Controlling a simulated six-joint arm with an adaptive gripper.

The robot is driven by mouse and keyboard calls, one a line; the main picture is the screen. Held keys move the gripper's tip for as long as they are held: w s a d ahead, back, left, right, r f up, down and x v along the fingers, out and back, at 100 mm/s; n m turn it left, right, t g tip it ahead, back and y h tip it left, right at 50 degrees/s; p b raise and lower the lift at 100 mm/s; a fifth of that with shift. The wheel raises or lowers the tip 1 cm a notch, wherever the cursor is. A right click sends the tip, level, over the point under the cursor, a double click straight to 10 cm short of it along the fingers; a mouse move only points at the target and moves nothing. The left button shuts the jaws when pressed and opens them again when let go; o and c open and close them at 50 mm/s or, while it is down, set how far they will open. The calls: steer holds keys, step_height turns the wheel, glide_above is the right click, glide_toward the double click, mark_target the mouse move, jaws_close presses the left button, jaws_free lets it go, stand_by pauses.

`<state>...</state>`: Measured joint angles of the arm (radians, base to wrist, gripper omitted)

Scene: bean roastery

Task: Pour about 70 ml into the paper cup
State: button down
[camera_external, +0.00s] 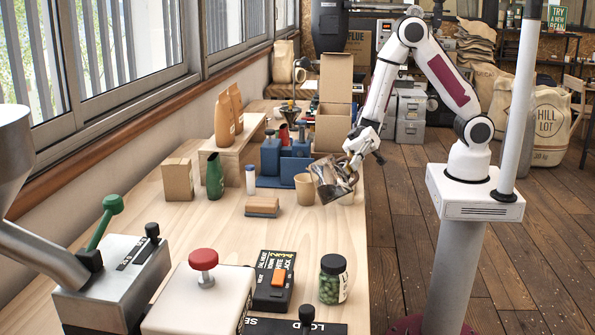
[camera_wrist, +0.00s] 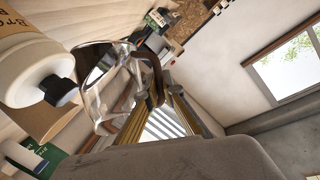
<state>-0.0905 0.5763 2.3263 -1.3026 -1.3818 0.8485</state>
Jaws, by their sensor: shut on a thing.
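The paper cup (camera_external: 305,190) is tan and stands upright on the wooden table, near its right edge. My gripper (camera_external: 352,158) is shut on a shiny, see-through or metallic pitcher (camera_external: 331,181). The pitcher is tilted and sits just right of the cup, with its upper part close to the cup's rim. I cannot tell whether they touch or whether any liquid is flowing. In the wrist view the pitcher (camera_wrist: 98,72) is tipped over in front of my gripper (camera_wrist: 152,92), with its handle at the fingers. I cannot make out the paper cup there.
A blue stand (camera_external: 285,160) is behind the cup. A wooden brush or block (camera_external: 262,207), a white bottle (camera_external: 250,180) and a green bottle (camera_external: 214,176) are to its left. A lidded jar (camera_external: 333,280) stands nearer the front. The table between the jar and cup is clear.

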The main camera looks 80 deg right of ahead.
steer(key=r, duration=0.1)
steer(key=m, duration=0.1)
steer(key=r, duration=0.1)
steer(key=shift+w+d+r+y, duration=0.35)
steer(key=shift+w+y, duration=0.05)
steer(key=shift+w+d+f+m+y, duration=0.1)
steer(key=shift+m+y, duration=0.05)
steer(key=shift+m, duration=0.25)
steer(key=shift+w+d+m+y, duration=0.1)
steer(key=shift+m+y, duration=0.05)
steer(key=shift+m, duration=0.25)
steer(key=shift+w+d+r+m+t+y, duration=0.2)
steer(key=shift+w+r+m+y, duration=0.1)
steer(key=shift+r+m, duration=0.15)
steer(key=shift+w+d+r+m+t+y, duration=0.1)
steer(key=shift+w+d+r+m+y, duration=0.1)
steer(key=shift+r+m+y, duration=0.2)
steer(key=shift+w+d+f+m, duration=0.1)
steer(key=shift+w+d+m, duration=0.1)
steer(key=shift+m, duration=0.25)
steer(key=shift+w+d+m, duration=0.1)
steer(key=shift+w+m, duration=0.1)
steer(key=shift+m, duration=0.2)
steer(key=shift+d, duration=0.1)
steer(key=shift+w+d+r+m+t+y, duration=0.25)
steer(key=shift+w+d+m+y, duration=0.1)
steer(key=shift+w+m, duration=0.15)
steer(key=shift+w+d+r+m+t+y, duration=0.25)
steer(key=shift+w+d+m, duration=0.1)
steer(key=shift+w+m, duration=0.1)
